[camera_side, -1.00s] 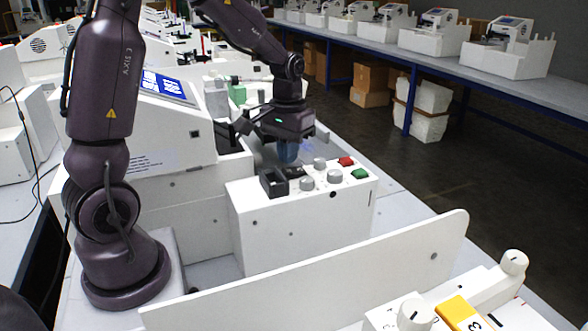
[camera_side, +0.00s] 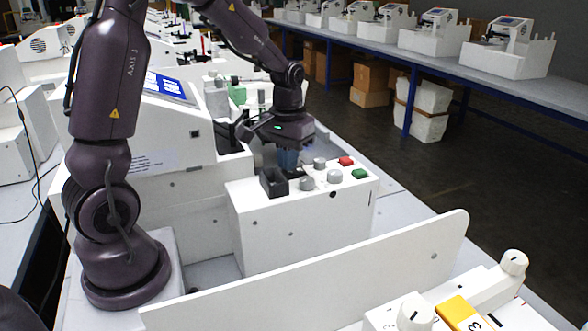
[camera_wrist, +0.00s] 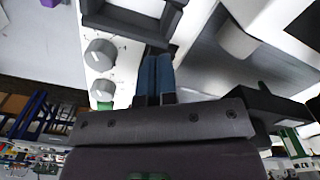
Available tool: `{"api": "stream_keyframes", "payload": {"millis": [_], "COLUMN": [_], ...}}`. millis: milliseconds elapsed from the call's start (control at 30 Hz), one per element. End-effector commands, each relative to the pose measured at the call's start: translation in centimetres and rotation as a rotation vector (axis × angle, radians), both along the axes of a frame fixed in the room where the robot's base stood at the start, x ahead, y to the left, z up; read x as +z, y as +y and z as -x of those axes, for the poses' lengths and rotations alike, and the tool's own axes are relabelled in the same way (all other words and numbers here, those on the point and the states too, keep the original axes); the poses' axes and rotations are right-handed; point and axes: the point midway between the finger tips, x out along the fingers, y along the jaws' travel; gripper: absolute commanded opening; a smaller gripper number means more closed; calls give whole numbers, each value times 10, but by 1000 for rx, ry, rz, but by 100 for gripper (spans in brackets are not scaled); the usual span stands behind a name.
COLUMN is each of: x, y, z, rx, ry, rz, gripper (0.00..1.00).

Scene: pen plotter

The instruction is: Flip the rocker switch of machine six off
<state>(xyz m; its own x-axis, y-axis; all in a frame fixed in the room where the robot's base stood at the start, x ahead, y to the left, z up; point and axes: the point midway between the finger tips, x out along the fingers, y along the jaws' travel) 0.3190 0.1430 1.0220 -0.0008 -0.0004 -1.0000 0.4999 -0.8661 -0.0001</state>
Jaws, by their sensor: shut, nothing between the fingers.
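The white control box (camera_side: 300,225) stands in the middle of the side view. In the wrist view the shut fingers (camera_wrist: 156,62) reach to the edge of the dark holder (camera_wrist: 130,22), beside the grey knobs (camera_wrist: 101,54). Contact is unclear.
A white upright panel (camera_side: 320,270) stands in front of the box. A white machine with a blue screen (camera_side: 168,88) is at the left, close to my arm. A yellow block (camera_side: 463,314) is at the front right. Open floor lies to the right.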

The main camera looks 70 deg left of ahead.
Motion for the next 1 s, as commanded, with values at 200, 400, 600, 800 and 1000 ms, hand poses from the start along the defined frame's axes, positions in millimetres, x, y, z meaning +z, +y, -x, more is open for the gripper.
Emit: {"api": "stream_keyframes", "payload": {"millis": [200, 400, 600, 800, 1000], "x": [-3, -1, 15, 31, 47], "y": [0, 0, 0, 0, 0], "z": [0, 0, -1, -1, 0], "rx": [0, 0, 0, 0, 0], "ry": [0, -1, -3, -3, -3], "rz": [0, 0, -2, -1, -2], "gripper": [0, 0, 0, 0, 0]}}
